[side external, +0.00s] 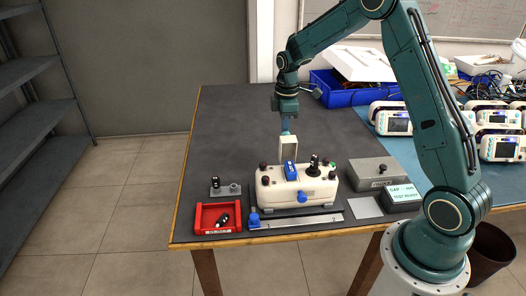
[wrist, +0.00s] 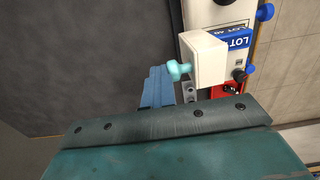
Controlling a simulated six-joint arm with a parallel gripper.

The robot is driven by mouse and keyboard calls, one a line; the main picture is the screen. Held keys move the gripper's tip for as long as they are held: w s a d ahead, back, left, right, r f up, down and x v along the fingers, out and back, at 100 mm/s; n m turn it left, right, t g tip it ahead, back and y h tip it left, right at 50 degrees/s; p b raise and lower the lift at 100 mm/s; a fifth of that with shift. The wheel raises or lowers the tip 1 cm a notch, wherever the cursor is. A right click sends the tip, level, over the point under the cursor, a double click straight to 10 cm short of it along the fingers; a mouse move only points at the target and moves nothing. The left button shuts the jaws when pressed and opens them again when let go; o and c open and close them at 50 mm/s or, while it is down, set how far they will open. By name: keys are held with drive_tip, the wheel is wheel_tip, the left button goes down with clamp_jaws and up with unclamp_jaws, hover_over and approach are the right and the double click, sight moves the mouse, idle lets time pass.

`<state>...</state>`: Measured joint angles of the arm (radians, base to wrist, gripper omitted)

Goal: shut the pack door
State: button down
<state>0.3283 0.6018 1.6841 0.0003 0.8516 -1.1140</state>
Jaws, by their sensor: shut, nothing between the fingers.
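The white tester unit (side external: 322,190) stands near the front of the dark bench, with black knobs on top and a blue knob in front. The pack door (side external: 288,152) looks like a white panel standing up, open, at its back. A blue-labelled pack (side external: 291,170) sits just in front of it. In the wrist view the white door (wrist: 204,60) carries a teal knob (wrist: 180,70), with the blue LOT label (wrist: 230,38) beyond. My gripper (side external: 286,129) is shut and empty, just behind and above the door. Its blue fingers (wrist: 158,88) show beside the knob; contact is unclear.
A red tray (side external: 202,218) with black parts and a small grey block (side external: 233,189) lie left of the unit. A grey box (side external: 374,172) and a lit display (side external: 403,193) are at right. A metal rail (side external: 297,221) lies in front. The bench behind left is clear.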

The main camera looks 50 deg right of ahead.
sight(289, 140)
drive_tip(key=shift+s+a, duration=0.15)
drive_tip(key=shift+s, duration=0.05)
drive_tip(key=shift+s+a+r, duration=0.3)
drive_tip(key=shift+s+a, duration=0.25)
drive_tip(key=shift+s, duration=0.1)
drive_tip(key=shift+s+a, duration=0.1)
idle(0.4)
drive_tip(key=shift+s+a+r, duration=0.25)
drive_tip(key=shift+s+a, duration=0.4)
drive_tip(key=shift+s+a+r, duration=0.1)
drive_tip(key=shift+s+a, duration=0.15)
drive_tip(key=shift+s+a+r, duration=0.25)
drive_tip(key=shift+s+a, duration=0.05)
drive_tip(key=shift+a, duration=0.05)
idle(0.5)
